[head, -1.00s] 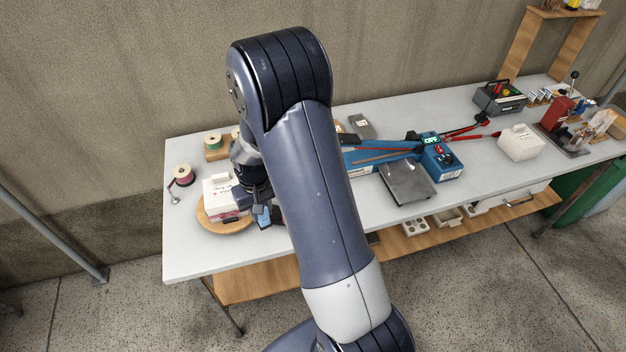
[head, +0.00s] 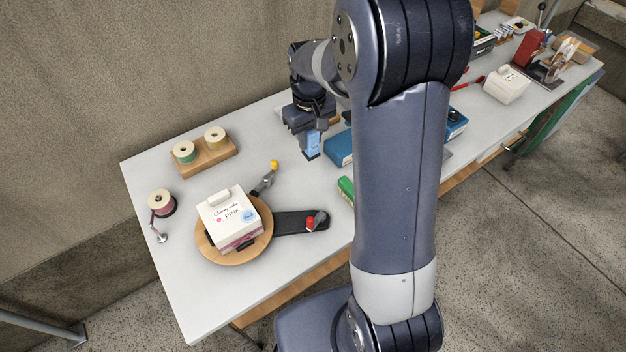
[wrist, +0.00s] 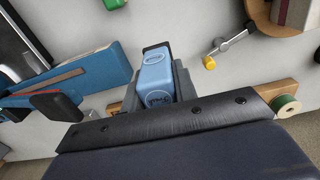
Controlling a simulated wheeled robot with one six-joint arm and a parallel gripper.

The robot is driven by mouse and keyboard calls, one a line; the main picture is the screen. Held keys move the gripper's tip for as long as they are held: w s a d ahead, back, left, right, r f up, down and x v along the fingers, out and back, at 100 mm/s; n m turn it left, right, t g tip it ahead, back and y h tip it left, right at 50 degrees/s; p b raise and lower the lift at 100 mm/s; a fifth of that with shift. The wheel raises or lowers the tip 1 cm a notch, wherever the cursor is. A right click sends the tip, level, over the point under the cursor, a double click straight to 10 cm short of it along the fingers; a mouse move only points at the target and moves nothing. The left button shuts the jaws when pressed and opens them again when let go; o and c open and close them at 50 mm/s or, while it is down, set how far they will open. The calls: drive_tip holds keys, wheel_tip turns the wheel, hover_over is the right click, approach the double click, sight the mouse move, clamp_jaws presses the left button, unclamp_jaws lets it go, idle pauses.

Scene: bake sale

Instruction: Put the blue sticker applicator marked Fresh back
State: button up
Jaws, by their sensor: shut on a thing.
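The blue sticker applicator (head: 313,143) is light blue with a dark end, held upright under my gripper (head: 311,128) in the head view. A white cake box (head: 228,216) with handwriting and a round blue sticker sits on a round wooden turntable (head: 213,255).
A blue sealer (head: 340,149) lies just right of the applicator, partly hidden by my arm. A wooden holder (head: 206,160) with ribbon spools, a pink spool (head: 162,203), a yellow-tipped tool (head: 267,178) and a red-knobbed black piece (head: 303,221) are nearby. The table (head: 135,173) is bare at its left.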

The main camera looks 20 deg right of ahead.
wheel_tip(320, 180, down, 9)
drive_tip(key=shift+f+p, duration=0.2)
drive_tip(key=shift+p, duration=0.35)
drive_tip(key=shift+f, duration=0.2)
drive_tip(key=o, duration=0.9)
drive_tip(key=shift+r, duration=0.15)
wheel_tip(320, 180, up, 12)
drive_tip(key=shift+r+b, duration=0.1)
drive_tip(key=shift+b, duration=0.25)
